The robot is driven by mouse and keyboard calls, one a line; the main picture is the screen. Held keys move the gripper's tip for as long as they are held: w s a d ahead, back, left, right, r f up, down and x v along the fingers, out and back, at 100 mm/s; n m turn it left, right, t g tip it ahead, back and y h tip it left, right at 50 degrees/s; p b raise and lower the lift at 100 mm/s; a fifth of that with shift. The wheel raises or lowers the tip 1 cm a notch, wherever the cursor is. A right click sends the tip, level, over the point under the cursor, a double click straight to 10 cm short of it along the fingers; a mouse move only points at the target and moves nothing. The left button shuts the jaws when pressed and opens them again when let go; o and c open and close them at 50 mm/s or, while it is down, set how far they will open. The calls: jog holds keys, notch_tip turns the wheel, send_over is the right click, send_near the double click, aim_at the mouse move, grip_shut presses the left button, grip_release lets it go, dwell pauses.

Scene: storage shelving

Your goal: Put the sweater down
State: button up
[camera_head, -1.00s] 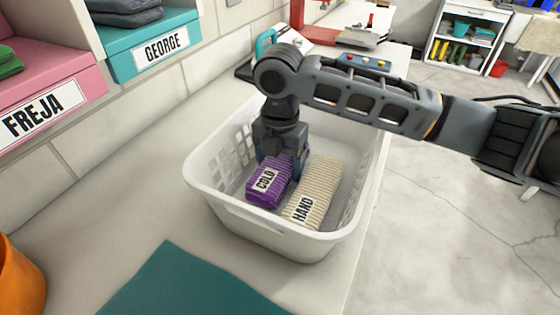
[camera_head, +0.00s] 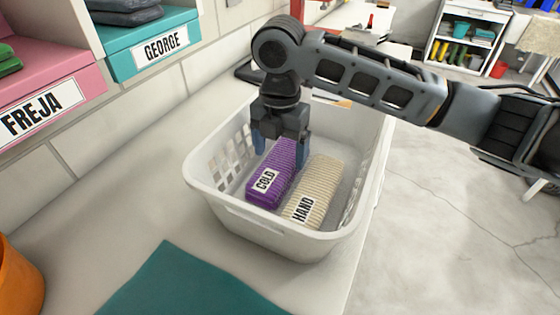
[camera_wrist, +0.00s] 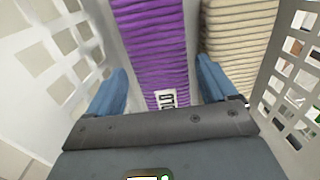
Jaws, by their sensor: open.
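A purple folded sweater (camera_head: 274,178) with a COLD label lies in the white laundry basket (camera_head: 262,226). A cream folded sweater (camera_head: 318,190) with a HAND label lies right beside it in the basket. My gripper (camera_head: 277,150) is open above the far part of the purple sweater. In the wrist view, the purple sweater (camera_wrist: 152,45) lies between and beyond the blue fingertips of my gripper (camera_wrist: 160,85), with the cream sweater (camera_wrist: 238,40) to the right. My fingers hold nothing.
The basket stands on a light counter (camera_head: 130,205) near its right edge. A teal cloth (camera_head: 190,285) lies in front of it. An orange container (camera_head: 20,280) is at lower left. Pink FREJA (camera_head: 50,100) and teal GEORGE (camera_head: 155,45) bins sit on the wall shelf.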

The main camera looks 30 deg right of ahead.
aim_at(280, 160)
notch_tip(280, 160, up, 8)
jog(key=shift+r, duration=0.1)
dwell(0.6)
